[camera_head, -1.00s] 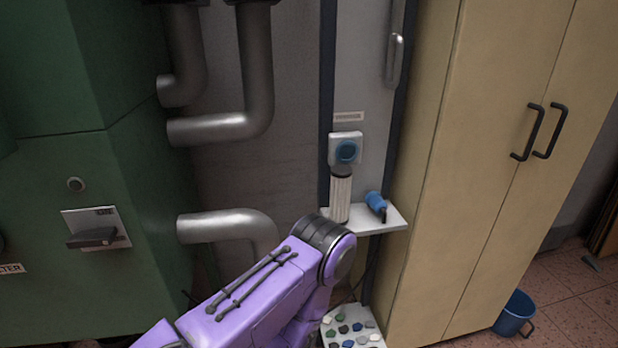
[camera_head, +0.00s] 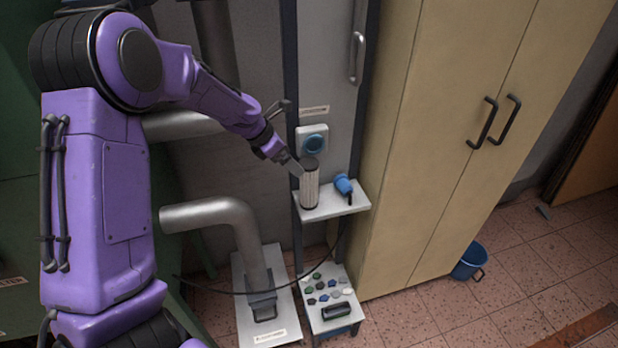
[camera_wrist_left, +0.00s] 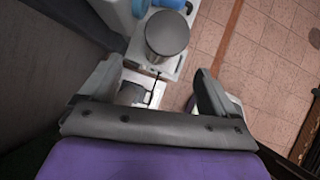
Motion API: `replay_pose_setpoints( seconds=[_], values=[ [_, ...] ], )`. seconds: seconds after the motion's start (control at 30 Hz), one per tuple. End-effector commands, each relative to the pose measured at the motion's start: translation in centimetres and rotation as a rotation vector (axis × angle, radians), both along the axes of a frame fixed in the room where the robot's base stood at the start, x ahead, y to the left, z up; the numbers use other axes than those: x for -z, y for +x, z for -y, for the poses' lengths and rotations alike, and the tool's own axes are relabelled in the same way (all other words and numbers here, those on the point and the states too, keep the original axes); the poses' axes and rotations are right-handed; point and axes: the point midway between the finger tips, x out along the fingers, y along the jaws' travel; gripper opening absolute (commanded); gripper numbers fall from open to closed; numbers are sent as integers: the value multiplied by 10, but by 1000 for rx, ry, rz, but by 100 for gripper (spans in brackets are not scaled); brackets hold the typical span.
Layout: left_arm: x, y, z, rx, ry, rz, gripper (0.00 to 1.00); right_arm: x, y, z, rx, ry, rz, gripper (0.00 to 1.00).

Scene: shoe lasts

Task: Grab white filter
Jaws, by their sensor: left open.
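The white filter (camera_head: 309,188) is an upright, ribbed cylinder with a dark cap. It stands on the small white shelf (camera_head: 335,204) in the head view. My left gripper (camera_head: 291,164) is beside the filter's upper part, on its left. In the left wrist view the filter's round grey top (camera_wrist_left: 167,33) lies ahead of my open left gripper (camera_wrist_left: 160,78), roughly in line with the gap between the fingers. Nothing is between the fingers. My right gripper is not in view.
A blue plug (camera_head: 343,185) lies on the shelf to the right of the filter. A blue socket (camera_head: 314,142) is on the wall panel behind. A lower white stand (camera_head: 330,296) holds several small stones. Tan cabinets (camera_head: 450,130) stand on the right.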

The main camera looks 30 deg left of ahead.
Motion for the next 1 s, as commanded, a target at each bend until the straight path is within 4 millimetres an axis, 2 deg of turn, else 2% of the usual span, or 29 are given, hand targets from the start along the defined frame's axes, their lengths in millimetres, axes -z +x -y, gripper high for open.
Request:
replay_pose_setpoints(
  seconds=[0.03, 0.1, 0.27, 0.5, 0.77, 0.8, 0.87, 0.9, 1.0],
  values=[
    [13, 4, 4, 1, -2, -7, 90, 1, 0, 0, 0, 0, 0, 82],
    [23, 10, 7, 3, 0, -7, 90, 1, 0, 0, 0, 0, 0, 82],
    [39, 18, 12, 2, 1, -6, 90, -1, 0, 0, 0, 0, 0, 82],
    [74, 34, 25, 4, 5, -5, 90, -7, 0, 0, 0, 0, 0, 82],
    [79, 38, 27, 5, 4, -3, 90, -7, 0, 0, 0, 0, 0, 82],
    [79, 38, 27, 5, 4, -3, 83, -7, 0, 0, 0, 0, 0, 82],
    [79, 37, 27, 5, 4, -3, 64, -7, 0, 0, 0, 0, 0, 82],
    [79, 37, 27, 5, 4, -3, 51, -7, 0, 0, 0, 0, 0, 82],
    [79, 37, 27, 6, 5, -3, 23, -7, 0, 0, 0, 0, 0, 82]
  ],
)
